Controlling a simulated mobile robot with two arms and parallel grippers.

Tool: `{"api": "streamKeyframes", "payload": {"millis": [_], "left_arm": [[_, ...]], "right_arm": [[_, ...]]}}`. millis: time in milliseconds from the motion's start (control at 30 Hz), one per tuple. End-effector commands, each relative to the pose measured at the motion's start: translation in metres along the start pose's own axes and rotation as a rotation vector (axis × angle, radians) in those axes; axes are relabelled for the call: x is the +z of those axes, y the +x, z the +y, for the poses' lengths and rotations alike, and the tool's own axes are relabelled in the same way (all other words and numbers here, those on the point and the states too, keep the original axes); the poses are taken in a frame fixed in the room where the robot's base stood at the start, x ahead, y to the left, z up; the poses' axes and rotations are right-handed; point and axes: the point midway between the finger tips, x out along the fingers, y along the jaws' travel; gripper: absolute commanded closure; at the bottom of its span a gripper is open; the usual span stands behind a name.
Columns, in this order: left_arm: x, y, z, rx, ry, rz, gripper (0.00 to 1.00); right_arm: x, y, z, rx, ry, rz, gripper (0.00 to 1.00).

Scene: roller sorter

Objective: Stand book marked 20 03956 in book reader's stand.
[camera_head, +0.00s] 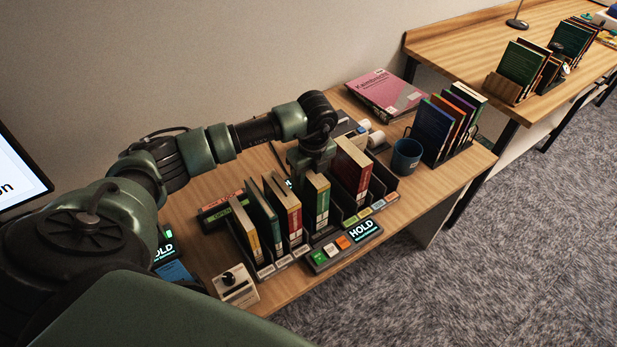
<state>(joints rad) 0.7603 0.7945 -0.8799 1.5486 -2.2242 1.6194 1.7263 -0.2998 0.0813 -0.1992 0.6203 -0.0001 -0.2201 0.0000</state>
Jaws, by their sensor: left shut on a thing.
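My left gripper (311,168) reaches down over the row of books on the wooden desk. It is shut on the top of a green book (317,203), which is upright among the slots. Beside it stand a red book (287,208), a dark green book (264,217), a tan-edged book (243,229) and, to the right, a larger red book (352,172). The spine labels are too small to read, so I cannot tell which one is 20 03956. A black slotted rack (381,185) holds the books; I cannot tell which part is the reader's stand. My right gripper is out of view.
A lit HOLD panel (350,240) with coloured buttons lies before the rack. A dark blue mug (406,157), a rack of upright books (443,125) and a pink book (386,93) are to the right. A control box (236,286) sits at the front left.

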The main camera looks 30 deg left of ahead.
Motion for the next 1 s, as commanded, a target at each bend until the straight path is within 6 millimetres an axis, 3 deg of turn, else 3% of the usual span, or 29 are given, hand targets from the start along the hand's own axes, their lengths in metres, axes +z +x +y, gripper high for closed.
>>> {"api": "streamKeyframes", "payload": {"millis": [33,67,133,167,567,1000], "left_arm": [[0.0,0.001,-0.001,-0.002,0.0,0.0,1.0],[0.0,0.001,-0.001,-0.002,0.0,0.0,0.63],[0.0,0.0,-0.001,-0.002,0.0,0.0,0.43],[0.0,0.0,-0.001,-0.002,0.0,0.0,0.4],[-0.001,-0.005,-0.001,-0.003,0.0,0.001,0.4],[0.0,-0.07,-0.001,-0.004,0.0,-0.001,0.4]], "right_arm": [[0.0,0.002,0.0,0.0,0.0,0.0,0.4],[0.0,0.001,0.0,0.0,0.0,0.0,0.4],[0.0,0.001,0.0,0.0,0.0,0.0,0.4],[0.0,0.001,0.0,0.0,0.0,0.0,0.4],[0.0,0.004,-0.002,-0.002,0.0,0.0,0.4],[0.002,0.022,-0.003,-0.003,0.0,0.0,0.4]]}}
